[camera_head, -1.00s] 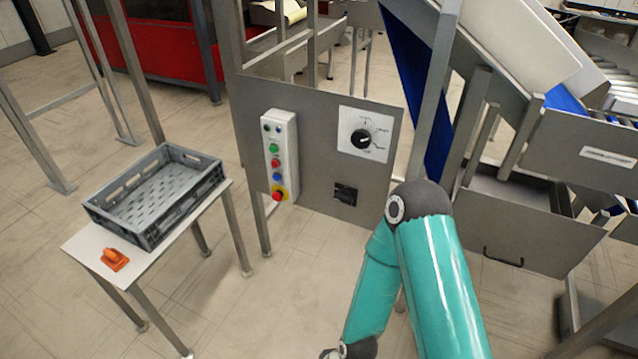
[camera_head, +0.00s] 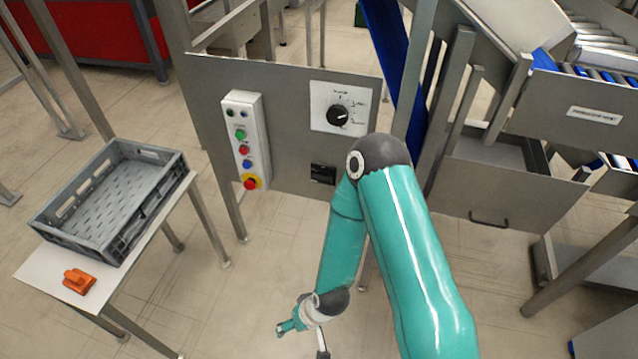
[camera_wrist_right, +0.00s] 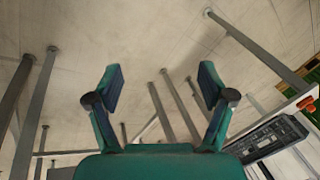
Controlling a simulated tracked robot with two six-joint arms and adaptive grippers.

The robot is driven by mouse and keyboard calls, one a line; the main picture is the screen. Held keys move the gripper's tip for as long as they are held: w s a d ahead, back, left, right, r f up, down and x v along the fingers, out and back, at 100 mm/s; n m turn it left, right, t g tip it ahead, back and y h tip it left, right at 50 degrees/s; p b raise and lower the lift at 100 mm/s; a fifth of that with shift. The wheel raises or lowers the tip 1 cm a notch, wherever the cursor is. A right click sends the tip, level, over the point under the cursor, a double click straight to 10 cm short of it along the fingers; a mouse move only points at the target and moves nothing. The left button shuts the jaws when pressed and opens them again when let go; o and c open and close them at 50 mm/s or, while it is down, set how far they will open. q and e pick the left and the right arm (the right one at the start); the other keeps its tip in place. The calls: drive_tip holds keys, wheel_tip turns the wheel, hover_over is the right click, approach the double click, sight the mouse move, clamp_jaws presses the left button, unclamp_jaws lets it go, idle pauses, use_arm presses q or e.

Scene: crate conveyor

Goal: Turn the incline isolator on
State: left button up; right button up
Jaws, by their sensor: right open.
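A grey panel (camera_head: 290,75) carries a white plate with a black rotary knob (camera_head: 338,115), and a small black switch (camera_head: 323,174) sits below it. I cannot tell from the lettering which one is the incline isolator. An orange handle-like piece (camera_head: 79,281) lies on the small white table; part of it shows in the right wrist view (camera_wrist_right: 306,104). My right gripper (camera_wrist_right: 162,86) is open with nothing between its fingers. In the head view it hangs low in front of the panel, below the switch and apart from it. My left gripper is out of view.
A white button box (camera_head: 246,140) with several coloured buttons is on the panel's left. A grey crate (camera_head: 60,240) stands on the white table (camera_head: 40,268). A drawer (camera_head: 505,190) and the conveyor frame are at the right. Floor between table and panel is clear.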

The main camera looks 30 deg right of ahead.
drive_tip(key=shift+o, duration=0.4)
drive_tip(key=w+d+f+m+t+h+b, duration=0.1)
drive_tip(key=w+t, duration=0.1)
drive_tip(key=w, duration=0.3)
drive_tip(key=w+d+f+t+h+b, duration=0.1)
drive_tip(key=w+d+t+h, duration=0.1)
drive_tip(key=w, duration=0.3)
drive_tip(key=shift+w+d+f+m, duration=0.2)
drive_tip(key=shift+d+f+m, duration=0.05)
drive_tip(key=shift+m, duration=0.15)
drive_tip(key=m+t+h+b, duration=0.4)
drive_tip(key=m+t+h, duration=0.1)
drive_tip(key=h, duration=0.9)
approach(320, 181)
drive_tip(key=x, duration=0.9)
drive_tip(key=shift+w+d, duration=0.15)
drive_tip(key=shift+d, duration=0.2)
